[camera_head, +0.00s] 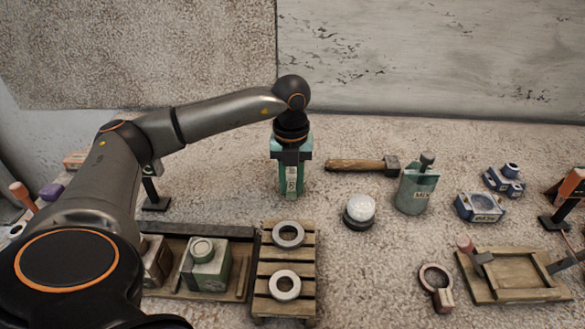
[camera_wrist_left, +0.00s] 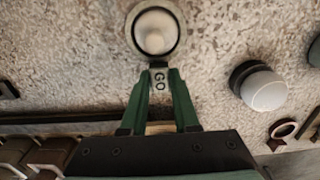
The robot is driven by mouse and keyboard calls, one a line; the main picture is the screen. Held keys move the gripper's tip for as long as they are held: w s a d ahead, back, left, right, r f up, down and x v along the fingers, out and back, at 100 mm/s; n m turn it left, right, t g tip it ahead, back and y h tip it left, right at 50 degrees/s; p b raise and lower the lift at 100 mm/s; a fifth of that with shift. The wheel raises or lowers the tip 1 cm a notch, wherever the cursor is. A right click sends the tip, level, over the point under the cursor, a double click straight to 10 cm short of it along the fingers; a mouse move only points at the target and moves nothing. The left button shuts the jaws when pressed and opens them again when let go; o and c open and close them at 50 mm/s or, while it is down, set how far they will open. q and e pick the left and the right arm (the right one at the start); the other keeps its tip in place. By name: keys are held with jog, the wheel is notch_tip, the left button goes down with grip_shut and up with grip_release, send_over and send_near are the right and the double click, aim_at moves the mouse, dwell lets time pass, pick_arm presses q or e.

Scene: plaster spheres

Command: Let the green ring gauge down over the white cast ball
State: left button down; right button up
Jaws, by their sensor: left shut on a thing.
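My left gripper (camera_head: 291,190) points down at the middle of the head view, its green fingers shut on a small handle. In the left wrist view, the fingers (camera_wrist_left: 159,82) hold the ring gauge (camera_wrist_left: 179,47) by its handle marked "GO"; its rim looks grey there, not clearly green. A white ball (camera_wrist_left: 154,31) shows inside the ring's opening, with a gap around it. I cannot tell whether the ring is above the ball or down around it. In the head view the gripper hides both. My right gripper is not in view.
Another white ball on a dark base (camera_head: 360,208) stands right of the gripper, near a hammer (camera_head: 355,166) and a green-grey container (camera_head: 416,190). A slatted pallet (camera_head: 287,253) with two grey rings is in front. Another ring gauge (camera_head: 437,277) lies near a wooden frame (camera_head: 512,293).

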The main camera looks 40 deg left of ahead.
pick_arm(q)
jog(key=shift+r+p, duration=1.5)
jog(key=shift+r, duration=0.45)
notch_tip(320, 180, up, 6)
jog(key=p, duration=0.4)
jog(key=shift+f, duration=0.25)
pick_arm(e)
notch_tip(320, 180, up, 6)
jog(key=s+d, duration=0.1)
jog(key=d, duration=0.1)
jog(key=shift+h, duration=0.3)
